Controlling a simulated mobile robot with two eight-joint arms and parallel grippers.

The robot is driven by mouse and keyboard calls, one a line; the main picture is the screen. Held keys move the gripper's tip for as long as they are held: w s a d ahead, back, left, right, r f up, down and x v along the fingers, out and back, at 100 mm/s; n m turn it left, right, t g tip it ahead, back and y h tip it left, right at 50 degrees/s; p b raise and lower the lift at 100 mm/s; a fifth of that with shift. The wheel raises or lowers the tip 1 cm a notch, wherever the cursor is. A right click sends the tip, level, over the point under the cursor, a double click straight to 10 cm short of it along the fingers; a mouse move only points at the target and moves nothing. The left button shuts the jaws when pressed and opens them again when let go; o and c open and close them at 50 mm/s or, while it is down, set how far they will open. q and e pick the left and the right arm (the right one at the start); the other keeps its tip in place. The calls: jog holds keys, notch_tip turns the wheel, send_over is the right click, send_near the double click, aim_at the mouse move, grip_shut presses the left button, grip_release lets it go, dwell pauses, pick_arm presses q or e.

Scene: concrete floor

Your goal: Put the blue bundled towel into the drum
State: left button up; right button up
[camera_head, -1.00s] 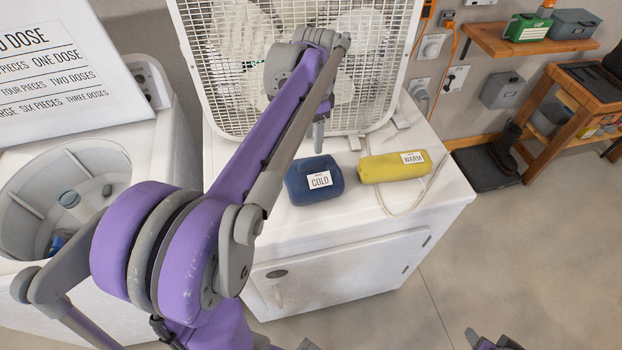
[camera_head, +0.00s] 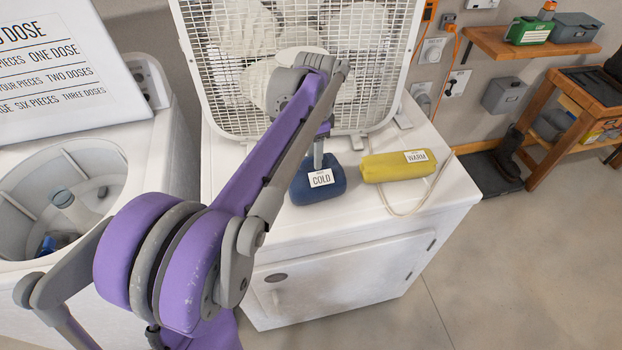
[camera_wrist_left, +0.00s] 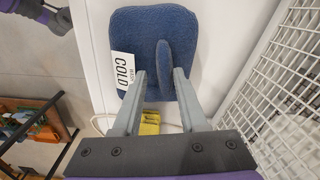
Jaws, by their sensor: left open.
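The blue bundled towel (camera_head: 308,189) with a COLD label lies on the white cabinet top, in front of the fan. My left gripper (camera_head: 319,152) is over its back part, seen from the side and partly hidden by my arm. In the left wrist view, the open fingers (camera_wrist_left: 160,75) point at the towel (camera_wrist_left: 185,28), with a raised blue fold between their tips. Contact cannot be told. The open drum (camera_head: 100,165) is at the left in a white washer, with a pale central post and something blue low inside. My right gripper is not in view.
A yellow bundle (camera_head: 392,166) labelled WARM lies right of the blue towel, near a pale cord (camera_head: 425,200). A white box fan (camera_head: 225,125) stands close behind. A dose sign (camera_head: 70,65) stands behind the drum. Open floor (camera_head: 530,260) is at right.

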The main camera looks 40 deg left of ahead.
pick_arm(q)
jog(key=shift+s+f, duration=0.1)
jog(key=shift+f, duration=0.6)
grip_shut()
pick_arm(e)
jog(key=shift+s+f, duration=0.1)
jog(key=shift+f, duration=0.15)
pick_arm(q)
jog(key=shift+r, duration=0.2)
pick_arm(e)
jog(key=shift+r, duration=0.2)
pick_arm(q)
jog(key=shift+w+a+r+p, duration=0.15)
jog(key=shift+w+r+p, duration=0.05)
jog(key=shift+r+p, duration=0.25)
jog(key=shift+w+a+r+p, duration=0.15)
jog(key=shift+r+p, duration=0.15)
jog(key=shift+r, duration=0.55)
jog(key=shift+r+p, duration=1.45)
jog(key=shift+r, duration=1.15)
jog(key=shift+w, duration=0.1)
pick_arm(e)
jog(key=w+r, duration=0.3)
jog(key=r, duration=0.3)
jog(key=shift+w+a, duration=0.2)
pick_arm(q)
jog(key=shift+s, duration=0.2)
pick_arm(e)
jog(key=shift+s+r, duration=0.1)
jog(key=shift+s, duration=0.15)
